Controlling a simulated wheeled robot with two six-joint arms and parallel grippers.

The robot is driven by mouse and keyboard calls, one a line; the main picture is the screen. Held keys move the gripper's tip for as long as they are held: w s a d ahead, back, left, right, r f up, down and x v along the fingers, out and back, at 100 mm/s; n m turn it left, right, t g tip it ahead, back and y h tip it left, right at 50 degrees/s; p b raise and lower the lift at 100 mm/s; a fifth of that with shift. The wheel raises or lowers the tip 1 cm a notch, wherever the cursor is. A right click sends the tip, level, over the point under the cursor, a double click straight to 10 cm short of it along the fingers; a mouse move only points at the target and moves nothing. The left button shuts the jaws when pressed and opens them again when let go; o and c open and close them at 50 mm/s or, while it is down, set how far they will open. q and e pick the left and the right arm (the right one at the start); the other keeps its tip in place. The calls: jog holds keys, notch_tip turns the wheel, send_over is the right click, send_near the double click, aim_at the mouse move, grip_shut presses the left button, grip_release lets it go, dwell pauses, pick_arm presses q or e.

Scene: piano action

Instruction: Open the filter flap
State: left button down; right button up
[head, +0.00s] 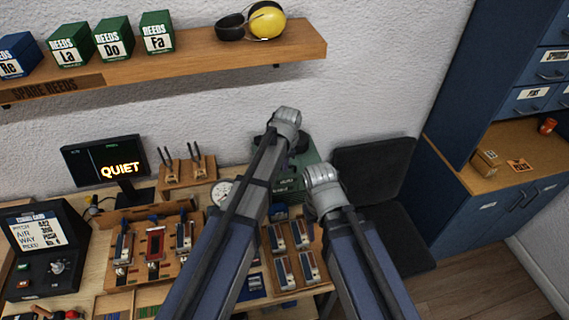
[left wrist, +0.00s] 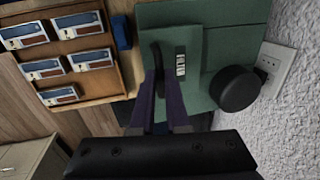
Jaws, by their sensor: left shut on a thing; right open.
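A green machine (head: 308,163) stands at the back right of the bench, partly hidden by my arms. The left wrist view shows its green flap panel (left wrist: 191,50) close up, with a dark curved handle (left wrist: 157,50) and a small white label. My left gripper (left wrist: 159,82) is shut on the handle, its two purple fingers meeting there. I cannot tell how far the flap stands open. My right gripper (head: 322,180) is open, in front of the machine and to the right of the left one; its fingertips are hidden.
A round black knob (left wrist: 237,89) sticks out beside the flap, near a wall socket (left wrist: 275,68). A wooden tray of reed blocks (head: 292,255) lies in front of the machine. A dark chair (head: 375,170) stands to the right. A shelf (head: 200,55) hangs above.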

pick_arm(q)
jog(key=shift+w+a+r+g+p, duration=0.1)
jog(key=shift+w+r+g+p, duration=0.4)
jog(key=shift+w+r+p, duration=0.15)
jog(key=shift+w+a+r+g+h+p, duration=0.1)
jog(key=shift+w+r+g+h+p, duration=0.3)
jog(key=shift+g, duration=0.3)
jog(key=shift+w+a+r+g+h, duration=0.15)
jog(key=shift+w+g, duration=0.2)
jog(key=shift+g, duration=0.15)
jog(key=shift+w+a+r+g+h, duration=0.1)
jog(key=shift+w+g+h, duration=0.05)
jog(key=shift+w+g, duration=0.3)
jog(key=shift+w+a+r+g+h, duration=0.15)
jog(key=shift+w+g, duration=0.1)
jog(key=shift+g, duration=0.35)
jog(key=shift+w+a+r+g+h, duration=0.15)
jog(key=shift+w+g, duration=0.1)
jog(key=shift+g, duration=0.3)
jog(key=c, duration=0.9)
grip_release()
jog(key=shift+s, duration=0.15)
